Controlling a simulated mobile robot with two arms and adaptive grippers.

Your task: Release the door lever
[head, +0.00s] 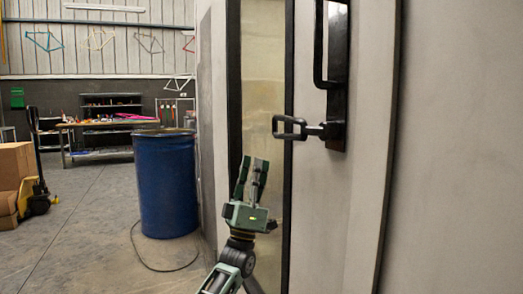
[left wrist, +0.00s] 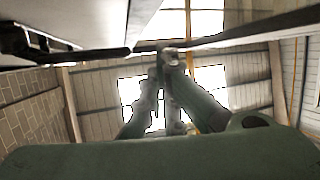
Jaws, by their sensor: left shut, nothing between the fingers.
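The door lever (head: 300,128) is a dark loop-shaped handle that sticks out to the left from a black plate on the pale booth door (head: 350,200). A tall black pull handle (head: 322,50) is above it on the same plate. My left gripper (head: 253,164) points upward below and left of the lever, apart from it. Its fingers are shut with nothing between them. In the left wrist view the fingers (left wrist: 168,55) come together at their tips against bright roof windows. A dark piece at upper left in that view is too unclear to name. My right gripper is not in view.
A narrow window (head: 262,70) in a black frame is left of the lever, behind my gripper. A blue drum (head: 166,185) stands on the floor to the left. Cardboard boxes (head: 14,170), a yellow pallet jack (head: 38,203) and a workbench (head: 105,124) are farther off. The floor between is open.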

